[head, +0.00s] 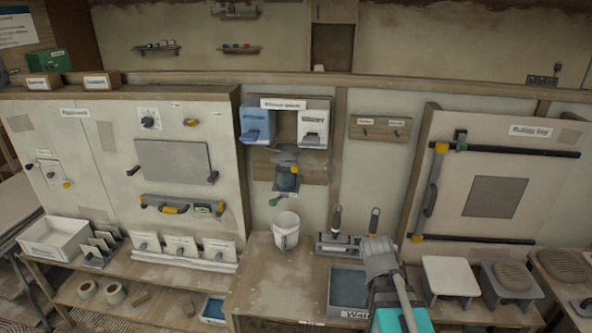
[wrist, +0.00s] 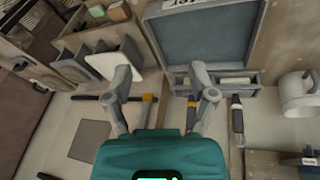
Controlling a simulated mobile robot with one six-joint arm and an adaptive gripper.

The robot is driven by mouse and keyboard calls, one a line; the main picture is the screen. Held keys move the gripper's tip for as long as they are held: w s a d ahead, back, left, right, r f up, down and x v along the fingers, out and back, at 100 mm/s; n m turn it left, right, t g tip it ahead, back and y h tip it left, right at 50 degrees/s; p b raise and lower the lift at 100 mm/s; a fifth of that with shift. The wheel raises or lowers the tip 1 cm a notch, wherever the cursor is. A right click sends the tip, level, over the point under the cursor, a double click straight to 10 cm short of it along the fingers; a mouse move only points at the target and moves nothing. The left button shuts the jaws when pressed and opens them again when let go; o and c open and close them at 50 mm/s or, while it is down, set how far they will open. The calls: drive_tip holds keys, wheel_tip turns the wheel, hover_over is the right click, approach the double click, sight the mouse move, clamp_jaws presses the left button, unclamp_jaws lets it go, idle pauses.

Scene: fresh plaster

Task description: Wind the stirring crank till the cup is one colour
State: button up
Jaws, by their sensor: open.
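The mixing station stands at the middle of the back wall in the head view. A dark, blue-grey cup (head: 287,182) sits in it below two dispensers. The crank (head: 276,200), with a green knob, sticks out just below the cup at the left. I cannot tell the colours inside the cup. My gripper (head: 379,250) is right of and nearer than the crank, well apart from it, above the bench by the water tray. In the wrist view my gripper (wrist: 162,85) is open, with nothing between its fingers.
A white bucket (head: 285,232) stands on the bench below the crank; it also shows in the wrist view (wrist: 298,95). A water tray (head: 349,287) and two upright-handled tools (head: 336,220) are near my gripper. A blue dispenser (head: 257,124) and a white dispenser (head: 312,126) overhang the cup.

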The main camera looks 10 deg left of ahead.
drive_tip(key=w+a+r+m+t+h, duration=0.3)
drive_tip(key=w+r+m+t, duration=0.1)
drive_tip(key=w, duration=0.5)
drive_tip(key=m+t+y+b, duration=0.15)
drive_tip(key=t+y, duration=0.35)
drive_tip(key=t, duration=0.7)
approach(295, 170)
drive_tip(key=s, duration=0.3)
drive_tip(key=shift+w+a+r+m, duration=0.1)
drive_tip(key=shift+a+m, duration=0.05)
drive_tip(key=shift+m, duration=0.2)
drive_tip(key=shift+w, duration=0.1)
drive_tip(key=w, duration=1.3)
drive_tip(key=shift+w+d, duration=0.25)
drive_tip(key=shift+w, duration=0.05)
drive_tip(key=shift+p, duration=0.3)
clamp_jaws()
